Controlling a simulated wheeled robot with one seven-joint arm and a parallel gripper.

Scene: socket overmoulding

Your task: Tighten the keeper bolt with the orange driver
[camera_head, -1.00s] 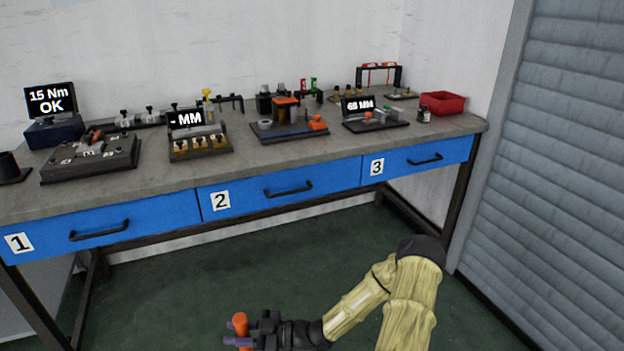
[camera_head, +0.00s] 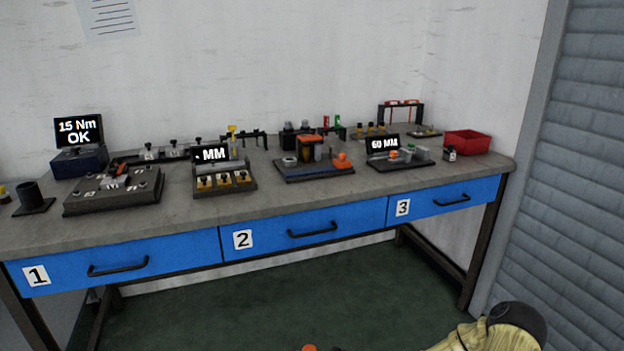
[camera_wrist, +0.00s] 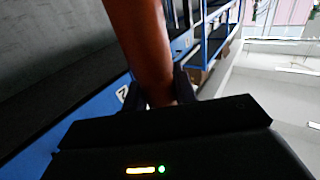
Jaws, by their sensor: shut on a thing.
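My gripper (camera_wrist: 158,92) is shut on the orange driver (camera_wrist: 142,45), whose handle stands up between the fingers in the wrist view. In the head view only the driver's orange top (camera_head: 309,348) shows at the bottom edge; my gripper is below the picture there. The driver is held in front of the bench, apart from everything on it. I cannot make out the keeper bolt; the fixtures are too small to tell which part it is.
The grey bench (camera_head: 190,212) has blue drawers 1 to 3. A dark fixture block (camera_head: 115,190) sits left, before a "15 Nm OK" display (camera_head: 79,131). An orange-topped station (camera_head: 312,165) is mid-bench; a red bin (camera_head: 466,142) stands right. The green floor in front is clear.

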